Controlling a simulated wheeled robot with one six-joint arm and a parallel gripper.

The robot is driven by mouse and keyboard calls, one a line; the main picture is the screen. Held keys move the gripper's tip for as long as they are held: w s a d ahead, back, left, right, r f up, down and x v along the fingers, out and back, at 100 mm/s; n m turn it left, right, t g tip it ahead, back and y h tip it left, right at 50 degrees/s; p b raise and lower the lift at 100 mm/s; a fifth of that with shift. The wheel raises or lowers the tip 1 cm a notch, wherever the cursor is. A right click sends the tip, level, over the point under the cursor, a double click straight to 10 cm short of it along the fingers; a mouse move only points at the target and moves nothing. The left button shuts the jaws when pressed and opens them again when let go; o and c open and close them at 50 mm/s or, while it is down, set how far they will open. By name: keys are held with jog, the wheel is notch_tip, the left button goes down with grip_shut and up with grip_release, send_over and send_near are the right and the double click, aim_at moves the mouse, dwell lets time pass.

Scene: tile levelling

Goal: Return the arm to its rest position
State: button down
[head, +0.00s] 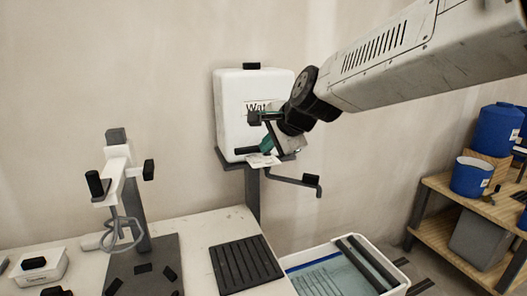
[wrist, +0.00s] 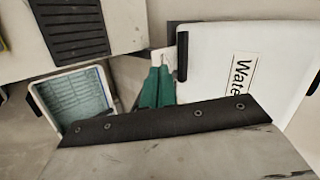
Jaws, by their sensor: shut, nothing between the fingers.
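My arm (head: 420,60) reaches in from the upper right of the head view. My gripper (head: 265,146) hangs at its end, in front of the lower right part of the white water container (head: 235,95). In the wrist view, the two green fingers of my gripper (wrist: 157,72) lie side by side, shut and empty. The container (wrist: 215,65) fills the right of that view, close beside the fingers. I cannot tell whether they touch the container or its stand.
The container rests on a post-mounted shelf with a crank-shaped spout (head: 290,180). Below are a black slatted mat (head: 245,264) and a white-rimmed tub (head: 400,275). Wooden shelving (head: 435,184) with blue buckets (head: 470,177) is at right.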

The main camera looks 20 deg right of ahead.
jog(key=s+d+f+n+g, duration=0.1)
jog(key=s+n, duration=0.4)
jog(key=s, duration=0.5)
jog(key=s+d+f+n+g+h, duration=0.1)
jog(key=s+f+n+g, duration=0.3)
jog(key=s, duration=0.5)
jog(key=s+d+f+n+g+h, duration=0.1)
jog(key=s+f+n+g, duration=0.2)
jog(key=s+n, duration=0.3)
jog(key=s, duration=0.4)
jog(key=shift+s, duration=0.3)
